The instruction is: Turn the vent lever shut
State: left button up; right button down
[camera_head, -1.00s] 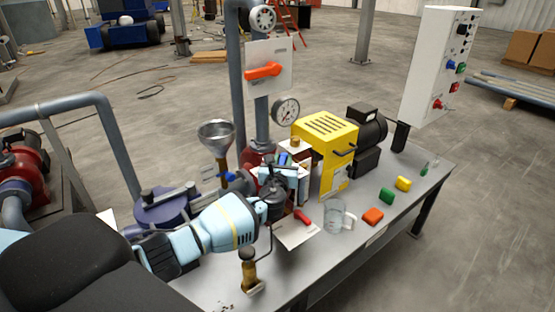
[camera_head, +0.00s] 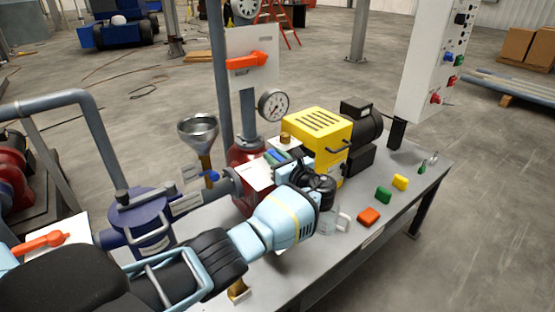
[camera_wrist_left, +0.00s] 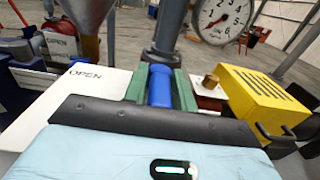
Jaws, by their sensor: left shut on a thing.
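My left gripper (camera_head: 273,159) is at the middle of the bench, beyond my light-blue wrist. In the left wrist view its green fingers (camera_wrist_left: 160,88) are shut around a blue handle (camera_wrist_left: 160,88), which I take to be the vent lever. A white plate marked OPEN (camera_wrist_left: 85,85) lies left of the fingers, and another white plate with a brass knob (camera_wrist_left: 210,81) is to the right. The handle's pivot is hidden. My right gripper is not in view.
A yellow housing (camera_head: 318,130) stands close right of the gripper. A pressure gauge (camera_head: 273,105) and a funnel (camera_head: 198,130) rise behind. A glass mug (camera_head: 338,222) and orange (camera_head: 369,216), green (camera_head: 383,195) and yellow (camera_head: 400,182) blocks lie on the bench's right part.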

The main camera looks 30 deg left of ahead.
pick_arm(q)
jog(key=shift+r+g, duration=0.1)
jog(key=shift+g, duration=0.2)
jog(key=shift+w+r+n, duration=0.1)
jog(key=shift+n, duration=0.2)
jog(key=o, duration=0.8)
jog(key=shift+o, duration=0.2)
jog(key=shift+d, duration=0.1)
jog(key=v, duration=0.7)
jog(key=shift+d, duration=0.25)
jog(key=shift+f, duration=0.25)
